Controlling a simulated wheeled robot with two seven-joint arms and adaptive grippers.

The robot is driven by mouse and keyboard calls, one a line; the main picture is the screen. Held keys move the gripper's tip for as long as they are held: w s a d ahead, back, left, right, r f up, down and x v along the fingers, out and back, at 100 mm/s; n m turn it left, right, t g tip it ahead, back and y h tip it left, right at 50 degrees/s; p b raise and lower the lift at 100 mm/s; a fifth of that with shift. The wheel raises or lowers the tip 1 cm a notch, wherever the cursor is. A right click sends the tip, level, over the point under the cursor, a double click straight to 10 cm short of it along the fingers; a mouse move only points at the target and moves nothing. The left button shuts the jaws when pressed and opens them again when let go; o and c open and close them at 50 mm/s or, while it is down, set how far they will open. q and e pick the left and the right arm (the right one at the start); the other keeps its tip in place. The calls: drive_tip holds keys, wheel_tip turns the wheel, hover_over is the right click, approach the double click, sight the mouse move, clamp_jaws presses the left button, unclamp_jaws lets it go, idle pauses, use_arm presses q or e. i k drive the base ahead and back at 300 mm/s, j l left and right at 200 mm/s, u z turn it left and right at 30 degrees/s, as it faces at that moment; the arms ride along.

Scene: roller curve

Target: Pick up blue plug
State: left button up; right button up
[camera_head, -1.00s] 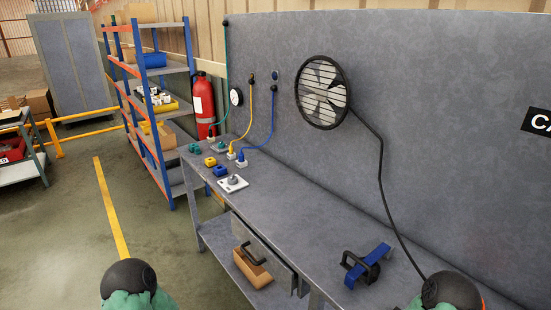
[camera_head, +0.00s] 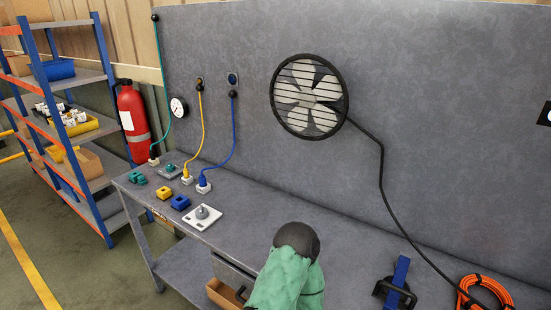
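A small blue block-shaped piece (camera_head: 180,202) lies on the workbench (camera_head: 250,222), beside a similar yellow piece (camera_head: 163,193). A blue cable (camera_head: 234,140) hangs from the wall and ends in a white and blue connector (camera_head: 203,187) on the bench just behind them. I cannot tell for certain which of these is the blue plug. One of my arms, in a green sleeve with a black cap, rises at the bottom centre, to the right of these pieces. I cannot tell which arm it is. No gripper shows.
A white plate with a grey knob (camera_head: 202,216) lies in front of the blue piece. Teal pieces (camera_head: 137,177) and a yellow cable (camera_head: 202,120) are to the left. A blue and black clamp (camera_head: 398,282) and orange cable coil (camera_head: 486,291) lie at right. The middle bench is bare.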

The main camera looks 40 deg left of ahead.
sight(202, 178)
drive_tip(key=j+z, duration=0.1)
drive_tip(key=j, duration=0.3)
drive_tip(key=k+j+z, duration=0.1)
drive_tip(key=j, duration=0.35)
drive_tip(key=k+j+z, duration=0.1)
drive_tip(key=j, duration=0.3)
drive_tip(key=k+j+z, duration=0.1)
drive_tip(key=j, duration=0.3)
drive_tip(key=k+j+z, duration=0.1)
drive_tip(key=j, duration=0.25)
drive_tip(key=k+j+z, duration=0.1)
drive_tip(key=j, duration=0.3)
drive_tip(key=k+j+z, duration=0.1)
drive_tip(key=k+j, duration=0.15)
drive_tip(key=j, duration=0.1)
